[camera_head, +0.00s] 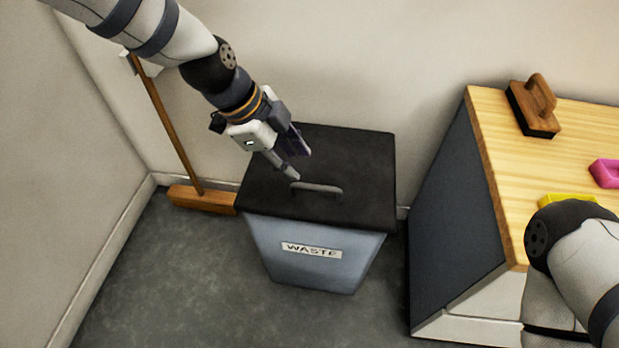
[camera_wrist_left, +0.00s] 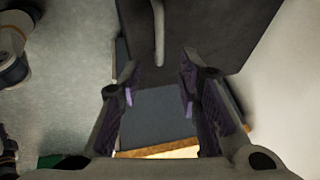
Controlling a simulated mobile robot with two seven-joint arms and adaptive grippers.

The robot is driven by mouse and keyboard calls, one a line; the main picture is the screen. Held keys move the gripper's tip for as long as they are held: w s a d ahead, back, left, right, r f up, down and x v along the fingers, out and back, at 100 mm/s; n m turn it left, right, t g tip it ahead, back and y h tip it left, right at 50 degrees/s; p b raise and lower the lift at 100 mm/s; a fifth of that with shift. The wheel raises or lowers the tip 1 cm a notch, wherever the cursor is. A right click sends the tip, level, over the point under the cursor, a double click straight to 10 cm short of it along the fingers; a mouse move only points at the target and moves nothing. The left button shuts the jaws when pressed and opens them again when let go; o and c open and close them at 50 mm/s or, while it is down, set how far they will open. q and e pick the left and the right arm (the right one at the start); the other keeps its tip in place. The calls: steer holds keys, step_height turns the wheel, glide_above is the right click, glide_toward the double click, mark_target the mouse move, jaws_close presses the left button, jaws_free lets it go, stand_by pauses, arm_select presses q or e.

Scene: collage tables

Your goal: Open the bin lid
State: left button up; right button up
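The waste bin (camera_head: 318,262) is blue-grey with a "WASTE" label and stands on the floor. Its black lid (camera_head: 360,170) lies flat and closed on top. A grey bar handle (camera_head: 318,188) sits near the lid's front edge; the handle also shows at the top of the left wrist view (camera_wrist_left: 159,30). My left gripper (camera_head: 302,165) is over the lid, just behind and left of the handle. Its fingers are spread and empty in the left wrist view (camera_wrist_left: 158,75), with the handle beyond the tips, apart from them. My right gripper is out of view.
A broom (camera_head: 200,198) leans in the corner left of the bin. A wood-topped table (camera_head: 495,160) with dark sides stands to the right, bearing a brown wooden-handled block (camera_head: 535,105), a pink piece (camera_head: 606,173) and a yellow piece (camera_head: 566,200). Floor in front is clear.

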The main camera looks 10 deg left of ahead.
mark_target(315, 186)
arm_select(q)
steer(key=b+x, duration=0.1)
steer(key=x, duration=0.8)
steer(key=shift+f, duration=0.1)
jaws_close()
